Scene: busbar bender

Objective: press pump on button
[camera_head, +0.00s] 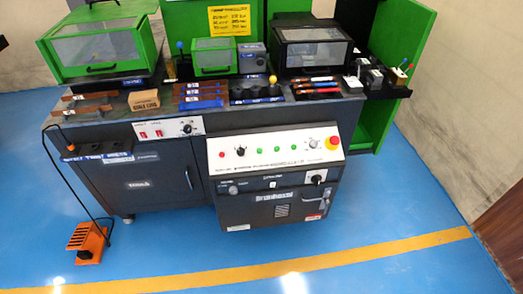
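A white control panel (262,148) faces me on the front right of the dark grey busbar machine (155,180). On it are a red button or lamp (222,155) at the left, a black knob (240,151), several small green buttons or lamps (277,149), another black knob (295,147), and a large red emergency-stop button on yellow (333,143) at the right. The labels are too small to read, so I cannot tell which one is the pump on button. Neither of my grippers is in view.
Green-framed covers (100,45) and a black cover (308,50) stand on the machine top with tools and blocks. An orange foot pedal (90,242) on a cable lies on the floor at left. Blue floor (170,255) before the machine is clear, crossed by a yellow line.

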